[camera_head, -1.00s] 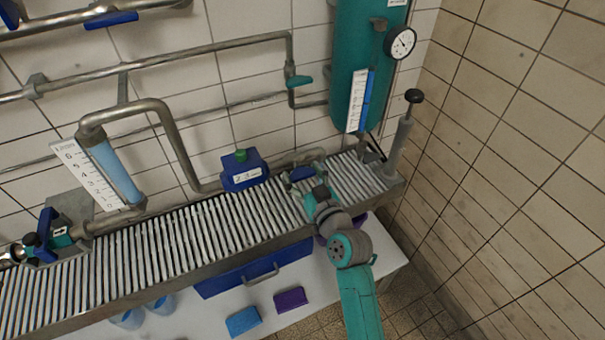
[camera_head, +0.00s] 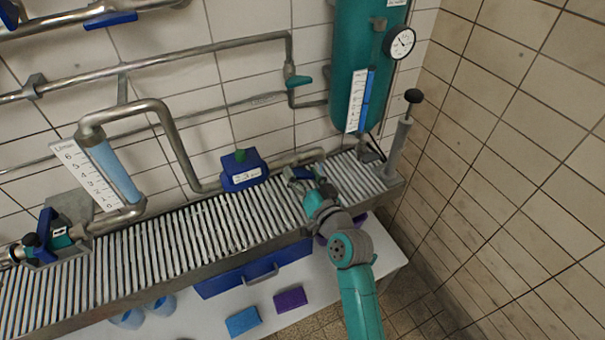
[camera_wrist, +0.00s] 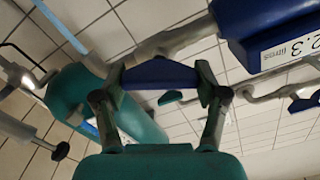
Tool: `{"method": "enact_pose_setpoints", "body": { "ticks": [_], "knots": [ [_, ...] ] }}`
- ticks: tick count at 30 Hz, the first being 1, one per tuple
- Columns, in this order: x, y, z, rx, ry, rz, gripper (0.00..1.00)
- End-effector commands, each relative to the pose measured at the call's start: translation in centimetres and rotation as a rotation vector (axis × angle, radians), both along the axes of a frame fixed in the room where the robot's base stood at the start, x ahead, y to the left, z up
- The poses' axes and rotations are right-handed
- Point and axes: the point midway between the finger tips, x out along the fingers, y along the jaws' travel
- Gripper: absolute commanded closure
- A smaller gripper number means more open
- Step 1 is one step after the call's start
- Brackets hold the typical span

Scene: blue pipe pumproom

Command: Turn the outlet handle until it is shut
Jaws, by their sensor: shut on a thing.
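The blue handle (camera_wrist: 160,73) sits between the two fingers of my gripper (camera_wrist: 162,84) in the wrist view, and the fingers are shut on its ends. In the head view, the handle (camera_head: 302,173) is small and partly covered by my gripper (camera_head: 307,177), above the slatted rack at the right end of the low grey pipe. The valve under the handle is mostly hidden, and I cannot read from these views whether it is shut.
A blue box labelled 2.3 litres (camera_head: 243,172) stands left of my gripper. A teal tank (camera_head: 352,75) with a gauge (camera_head: 400,42) stands behind, and a hand pump (camera_head: 399,145) stands to the right. The slatted rack (camera_head: 180,235) has free room left of my gripper.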

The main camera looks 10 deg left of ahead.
Motion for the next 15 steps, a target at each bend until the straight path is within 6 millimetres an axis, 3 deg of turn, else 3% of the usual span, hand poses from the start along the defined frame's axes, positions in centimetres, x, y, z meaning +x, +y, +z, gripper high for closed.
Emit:
{"method": "enact_pose_setpoints", "body": {
  "ticks": [15],
  "knots": [
    [0.12, -0.16, -0.13, 0.408, 0.275, -0.001, 0.63]
  ]
}}
